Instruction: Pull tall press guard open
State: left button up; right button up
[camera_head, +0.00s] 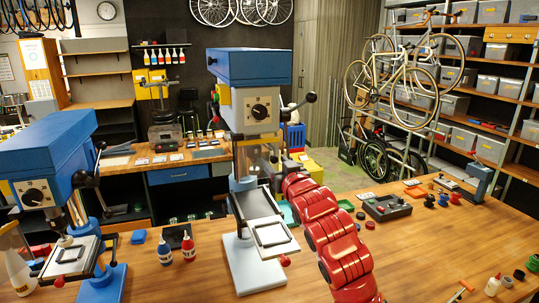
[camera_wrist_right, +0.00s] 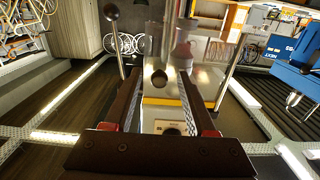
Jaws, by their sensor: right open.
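The tall press (camera_head: 248,66) stands at the middle of the bench in the head view, with a blue top, a white front with a dial, and a grey base. A clear guard panel (camera_head: 243,156) seems to hang below its head, in front of the column; its exact position is hard to tell. My right gripper (camera_head: 270,158), at the end of the red arm, is at the guard's right side, partly hidden. In the right wrist view my gripper (camera_wrist_right: 160,88) is open, with a dark round knob (camera_wrist_right: 158,77) showing between its fingers; contact cannot be told. My left gripper is out of view.
A shorter blue press (camera_head: 45,155) stands at the left. Two small bottles (camera_head: 177,247) stand between the presses. The tall press's black-knobbed lever (camera_head: 297,104) sticks out right, above my arm.

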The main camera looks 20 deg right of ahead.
jog(key=shift+s+r, duration=0.2)
jog(key=shift+s, duration=0.1)
jog(key=shift+s+r, duration=0.1)
jog(key=shift+s, duration=0.1)
jog(key=shift+c, duration=0.6)
jog(key=shift+w, duration=0.1)
grip_shut()
